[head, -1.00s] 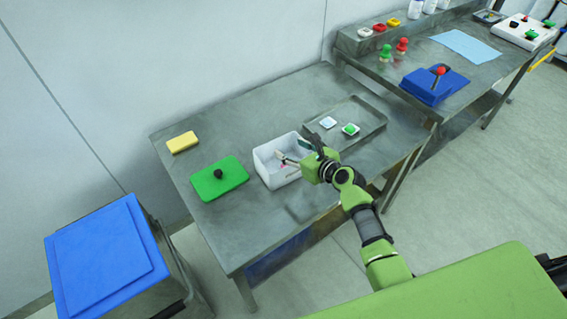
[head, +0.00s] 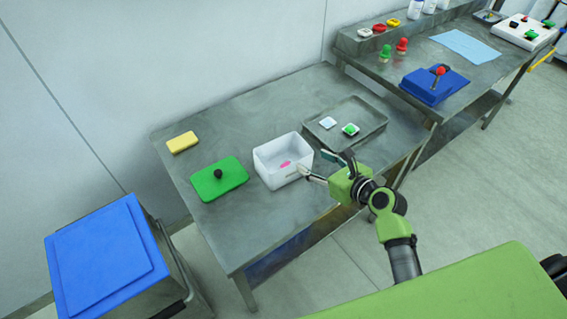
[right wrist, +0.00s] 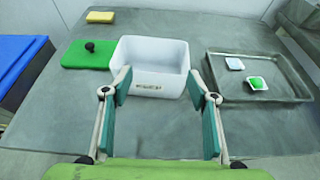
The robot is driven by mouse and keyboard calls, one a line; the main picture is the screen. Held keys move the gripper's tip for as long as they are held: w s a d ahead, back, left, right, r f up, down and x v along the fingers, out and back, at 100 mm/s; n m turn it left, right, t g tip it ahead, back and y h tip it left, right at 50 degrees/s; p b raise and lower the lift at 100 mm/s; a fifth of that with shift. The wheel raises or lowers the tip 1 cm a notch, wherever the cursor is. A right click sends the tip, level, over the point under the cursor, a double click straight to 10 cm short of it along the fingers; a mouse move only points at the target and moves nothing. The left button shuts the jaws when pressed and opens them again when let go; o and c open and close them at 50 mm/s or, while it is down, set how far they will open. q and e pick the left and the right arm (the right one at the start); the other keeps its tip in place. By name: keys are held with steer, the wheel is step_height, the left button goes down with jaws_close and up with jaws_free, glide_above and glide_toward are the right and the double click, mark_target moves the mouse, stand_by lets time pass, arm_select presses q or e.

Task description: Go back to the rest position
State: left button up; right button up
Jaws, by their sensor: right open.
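My right gripper (head: 325,168) is open and empty, above the front edge of the grey table, to the right of a white open bin (head: 283,176). In the right wrist view its two fingers (right wrist: 160,95) stand wide apart, with the front wall of the white bin (right wrist: 148,84) beyond them. Something pink (head: 286,163) lies inside the bin in the head view. My left gripper is not in view.
A green lid with a black knob (head: 219,180) and a yellow block (head: 182,142) lie left of the bin. A grey tray (head: 365,113) holds two small dishes. A blue box (head: 433,87) with a red-topped lever stands on the right table. A blue-topped bin (head: 100,262) stands lower left.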

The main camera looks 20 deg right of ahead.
stand_by(0.3)
steer(key=s+a+f+n+g, duration=0.2)
steer(key=s+a+n, duration=0.1)
steer(key=s+n, duration=0.4)
steer(key=s+a+f+n+g, duration=0.3)
steer(key=s+n, duration=0.3)
steer(key=n, duration=0.4)
steer(key=s+d+r+n+g+h, duration=0.15)
steer(key=s+n+g+h, duration=0.25)
steer(key=s+n, duration=1.25)
step_height(320, 180, down, 30)
steer(key=s+f+g+b, duration=0.1)
steer(key=b, duration=0.3)
steer(key=s+d+f+n+g+b, duration=0.1)
steer(key=s+d+f+b, duration=0.2)
steer(key=s+f, duration=1.4)
step_height(320, 180, down, 2)
steer(key=shift+s+d+f+g, duration=0.2)
steer(key=shift+s+d+g, duration=0.1)
steer(key=shift+d, duration=0.1)
